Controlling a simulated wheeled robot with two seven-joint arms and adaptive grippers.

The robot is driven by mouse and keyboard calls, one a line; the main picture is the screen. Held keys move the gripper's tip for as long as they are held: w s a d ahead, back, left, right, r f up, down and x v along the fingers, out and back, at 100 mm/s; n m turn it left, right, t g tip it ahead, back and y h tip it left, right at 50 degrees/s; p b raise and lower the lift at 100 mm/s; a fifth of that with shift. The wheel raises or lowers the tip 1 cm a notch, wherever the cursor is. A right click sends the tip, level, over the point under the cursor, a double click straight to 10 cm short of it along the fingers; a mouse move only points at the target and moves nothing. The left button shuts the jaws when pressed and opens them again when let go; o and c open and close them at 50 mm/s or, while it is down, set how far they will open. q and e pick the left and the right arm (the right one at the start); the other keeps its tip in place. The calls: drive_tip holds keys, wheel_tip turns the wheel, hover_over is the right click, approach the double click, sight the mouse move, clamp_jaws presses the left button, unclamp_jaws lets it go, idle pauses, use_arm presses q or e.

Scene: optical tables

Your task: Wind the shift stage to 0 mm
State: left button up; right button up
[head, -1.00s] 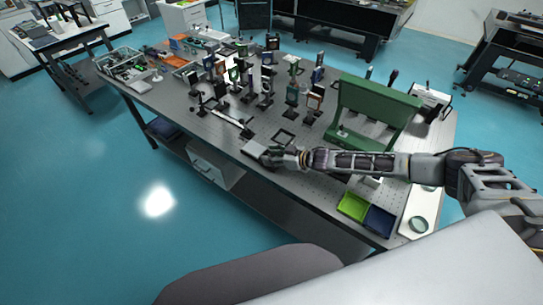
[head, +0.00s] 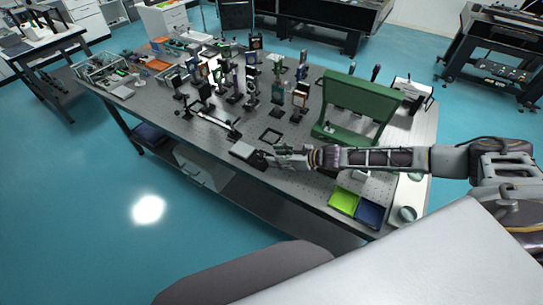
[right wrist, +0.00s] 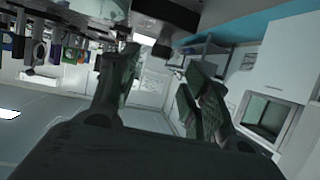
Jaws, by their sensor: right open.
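A low grey block (head: 242,149), which looks like the shift stage, sits near the front edge of the optical table (head: 225,165). Its scale or reading is too small to read. My right gripper (head: 268,159) is open at the block's right end, by a small dark part that may be its knob. In the right wrist view, the two fingers of the gripper (right wrist: 158,92) stand apart with nothing between them. A small round knob-like part (right wrist: 145,38) shows above and between them. Contact with it cannot be told. My left gripper is not in view.
Optical mounts on posts (head: 250,85) crowd the table behind the block. A green bridge-shaped stand (head: 365,105) stands to the right. Green (head: 343,200) and blue (head: 371,213) trays lie at the front right.

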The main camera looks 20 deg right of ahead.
drive_tip(key=shift+v, duration=1.95)
drive_tip(key=shift+w, duration=0.1)
